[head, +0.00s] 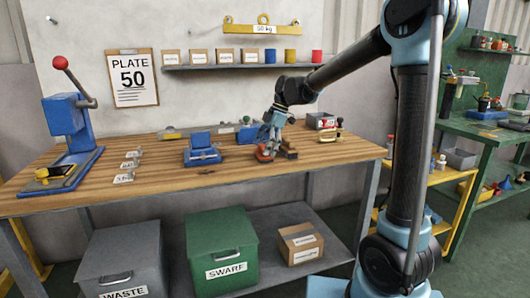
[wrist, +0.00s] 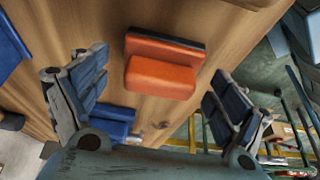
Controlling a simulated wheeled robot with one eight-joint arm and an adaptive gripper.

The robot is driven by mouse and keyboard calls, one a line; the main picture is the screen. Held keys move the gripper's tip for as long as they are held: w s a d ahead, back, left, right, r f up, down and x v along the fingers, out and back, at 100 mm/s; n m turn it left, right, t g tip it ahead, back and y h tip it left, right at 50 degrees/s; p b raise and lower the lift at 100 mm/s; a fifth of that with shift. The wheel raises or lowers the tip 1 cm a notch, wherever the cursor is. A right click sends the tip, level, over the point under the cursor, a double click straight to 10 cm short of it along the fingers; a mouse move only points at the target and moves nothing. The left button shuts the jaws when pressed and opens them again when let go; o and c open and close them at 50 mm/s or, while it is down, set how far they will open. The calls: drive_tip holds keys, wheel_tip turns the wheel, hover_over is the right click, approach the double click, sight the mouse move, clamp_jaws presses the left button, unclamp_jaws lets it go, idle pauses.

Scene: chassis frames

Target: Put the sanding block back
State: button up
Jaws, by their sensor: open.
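The sanding block appears to be the orange-red block with a dark edge (wrist: 160,77), on the wooden bench in the wrist view. In the head view a red patch (head: 264,155) shows below my gripper, partly hidden by it. My gripper (head: 268,147) is over the right half of the bench, pointing down. In the wrist view its two blue-padded fingers (wrist: 158,98) are wide apart, one on each side of the block, with nothing between them gripped. I cannot tell how high the fingers are above the bench.
Brown blocks (head: 289,150) lie just right of my gripper. A blue vise (head: 202,150) stands to its left, and a blue press (head: 70,130) at the far left. A red-and-grey box (head: 321,121) is behind right. The bench front (head: 220,178) is mostly clear. A shelf (head: 240,67) hangs above.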

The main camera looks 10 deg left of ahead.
drive_tip(key=v, duration=1.1)
drive_tip(key=s+d+f+m+t, duration=0.1)
drive_tip(key=s+d+f+m, duration=0.1)
drive_tip(key=s+d+m, duration=0.35)
drive_tip(key=s+d+f+m+t+h, duration=0.1)
drive_tip(key=s+d+f+m, duration=0.15)
drive_tip(key=d, duration=0.65)
drive_tip(key=s+d+f+m+t, duration=0.1)
drive_tip(key=s+d+f+m, duration=0.2)
drive_tip(key=d, duration=0.4)
drive_tip(key=s+d+f+m+t+h, duration=0.1)
drive_tip(key=s+d+f+m+h, duration=0.2)
drive_tip(key=s+d+f+m, duration=1)
wheel_tip(320, 180, down, 3)
drive_tip(key=shift+s+d+f+t, duration=0.15)
drive_tip(key=shift+s+d+t, duration=0.15)
drive_tip(key=shift+s+d, duration=0.75)
drive_tip(key=shift+w+d, duration=0.1)
